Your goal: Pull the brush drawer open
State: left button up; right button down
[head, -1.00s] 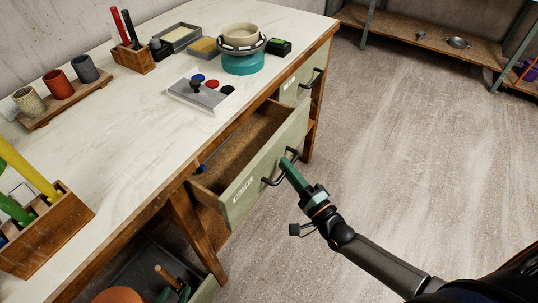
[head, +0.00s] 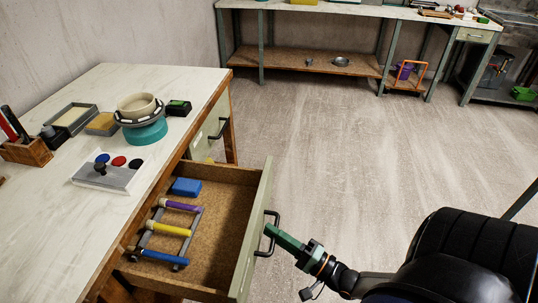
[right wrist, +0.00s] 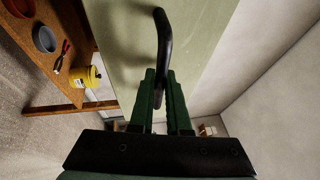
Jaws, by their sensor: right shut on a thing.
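The brush drawer (head: 252,225) has a pale green front and stands well out from the worktable. Inside it, purple, yellow (head: 168,229) and blue handled tools lie across a grey rack, with a blue block (head: 186,187) behind them. My right gripper (head: 272,232) is at the drawer's dark bar handle (head: 276,219), its green fingers shut on it. In the right wrist view the handle (right wrist: 162,35) runs down between the fingers (right wrist: 163,82), in front of the green panel. My left gripper is not in view.
The worktable top (head: 110,90) holds a turntable with a bowl (head: 138,105), a button box (head: 108,175) and trays. A second drawer (head: 207,130) sits farther back. Open floor (head: 350,150) lies to the right, with a shelf bench (head: 300,62) at the back.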

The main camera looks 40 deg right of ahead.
jog(key=c, duration=0.9)
grip_release()
jog(key=shift+s+f, duration=0.1)
jog(key=shift+s, duration=0.1)
jog(key=v, duration=1.2)
jog(key=shift+d+b, duration=0.1)
jog(key=shift+b, duration=0.2)
jog(key=shift+s, duration=0.1)
